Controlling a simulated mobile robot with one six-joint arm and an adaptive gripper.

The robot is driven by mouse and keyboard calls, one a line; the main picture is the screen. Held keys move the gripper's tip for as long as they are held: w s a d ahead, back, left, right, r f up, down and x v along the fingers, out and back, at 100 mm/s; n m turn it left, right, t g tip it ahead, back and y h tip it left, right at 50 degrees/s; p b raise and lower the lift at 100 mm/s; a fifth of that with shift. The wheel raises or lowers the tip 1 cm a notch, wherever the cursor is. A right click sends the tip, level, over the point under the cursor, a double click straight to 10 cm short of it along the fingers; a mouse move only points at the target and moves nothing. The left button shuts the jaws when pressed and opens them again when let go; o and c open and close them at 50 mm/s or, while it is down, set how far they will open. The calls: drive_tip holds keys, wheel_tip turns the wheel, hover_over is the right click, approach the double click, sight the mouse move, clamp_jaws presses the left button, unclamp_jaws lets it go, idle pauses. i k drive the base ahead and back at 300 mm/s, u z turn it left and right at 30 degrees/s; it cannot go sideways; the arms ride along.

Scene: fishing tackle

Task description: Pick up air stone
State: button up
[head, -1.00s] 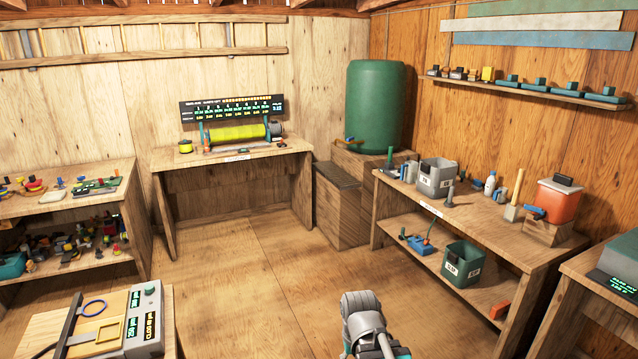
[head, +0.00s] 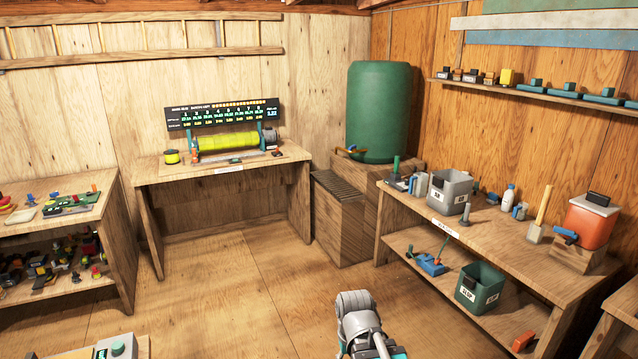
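A small grey upright cylinder on a wider foot (head: 464,214) stands on the right workbench (head: 500,250), just in front of a grey labelled bucket (head: 449,190). It may be the air stone, but it is too small to tell for sure. Part of my arm shows at the bottom centre, over the floor and well short of the bench. My gripper's fingers are not visible.
The bench also holds bottles, a wooden-handled tool (head: 539,215) and an orange container (head: 592,220). Its lower shelf holds a blue device (head: 428,263) and a green bucket (head: 480,287). A green barrel (head: 384,110) stands in the corner. The middle floor is clear.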

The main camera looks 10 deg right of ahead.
sight(465, 222)
drive_tip(key=u, duration=0.05)
drive_tip(key=i, duration=2.55)
drive_tip(key=u, duration=0.35)
drive_tip(key=i, duration=1.1)
drive_tip(key=u, duration=0.1)
